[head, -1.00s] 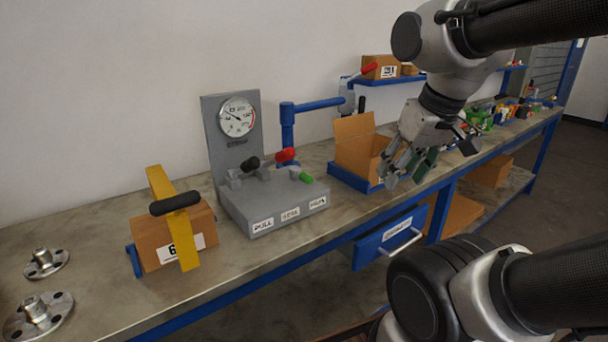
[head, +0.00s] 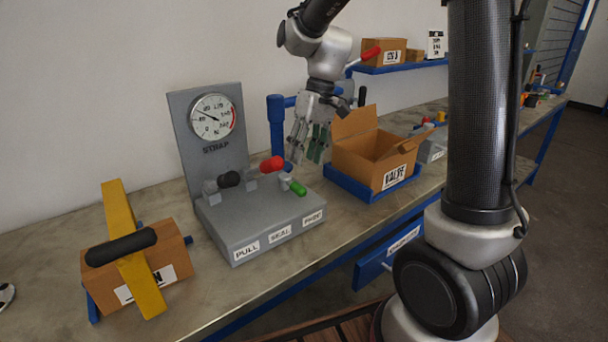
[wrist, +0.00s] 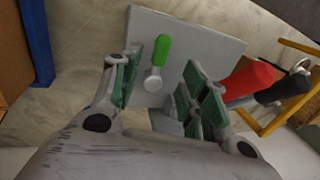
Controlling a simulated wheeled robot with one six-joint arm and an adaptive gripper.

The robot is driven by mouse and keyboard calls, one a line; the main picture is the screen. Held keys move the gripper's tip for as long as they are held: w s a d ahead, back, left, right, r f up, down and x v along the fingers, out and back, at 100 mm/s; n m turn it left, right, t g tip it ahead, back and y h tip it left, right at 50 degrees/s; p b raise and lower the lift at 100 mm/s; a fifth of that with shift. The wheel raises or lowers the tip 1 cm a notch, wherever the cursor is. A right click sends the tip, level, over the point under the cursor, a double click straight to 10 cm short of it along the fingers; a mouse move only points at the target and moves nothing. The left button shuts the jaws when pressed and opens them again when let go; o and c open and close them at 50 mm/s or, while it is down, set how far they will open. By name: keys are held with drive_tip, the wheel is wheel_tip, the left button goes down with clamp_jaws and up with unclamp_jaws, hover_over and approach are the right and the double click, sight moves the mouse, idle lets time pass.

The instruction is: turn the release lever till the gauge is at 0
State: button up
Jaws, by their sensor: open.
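The grey strap unit (head: 250,222) stands on the bench with three levers. The black lever (head: 228,180) is above the PULL label, the red lever (head: 272,163) above SEAL, and the green lever (head: 298,188) above a third label that I cannot read surely. The round gauge (head: 212,115) is on the upright plate; its needle points up and left, off its small figures. My gripper (head: 308,155) is open and empty, above and behind the green lever. In the wrist view the green lever (wrist: 161,55) shows between my fingers, and the red lever (wrist: 248,82) is right of them.
An open VALVE carton (head: 375,160) in a blue tray is close on the right. A blue post (head: 277,125) stands behind my gripper. A shelf (head: 400,66) is at the back.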

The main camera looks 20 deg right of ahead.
sight(299, 185)
drive_tip(key=x, duration=0.8)
drive_tip(key=shift+s, duration=0.15)
drive_tip(key=shift+r, duration=0.1)
clamp_jaws()
